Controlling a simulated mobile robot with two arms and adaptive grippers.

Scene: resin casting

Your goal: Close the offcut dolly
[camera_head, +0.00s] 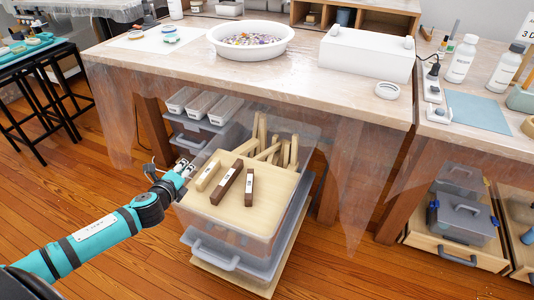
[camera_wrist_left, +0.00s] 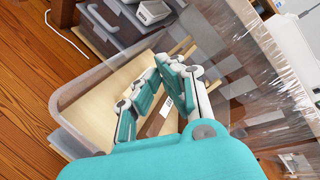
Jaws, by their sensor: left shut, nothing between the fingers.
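The offcut dolly (camera_head: 229,248) sticks out from under the workbench, a stack of see-through grey bins on a wooden base. Its upper bin holds several upright wood offcuts (camera_head: 262,142) at the back. A pale wood surface at its front bears three small labelled blocks, including a dark brown one (camera_head: 249,184). My left gripper (camera_head: 184,168) is shut and empty at the bin's left rim. In the left wrist view, my left gripper (camera_wrist_left: 176,66) shows over the pale wood (camera_wrist_left: 93,112), partly hiding a brown block (camera_wrist_left: 156,122). My right gripper is out of view.
The workbench (camera_head: 310,87), draped in clear film, stands over the dolly's back. Grey bins (camera_head: 196,124) stand left of the dolly beneath it. Stools (camera_head: 45,90) are at the far left. Wood floor (camera_head: 335,265) is clear in front and to the right.

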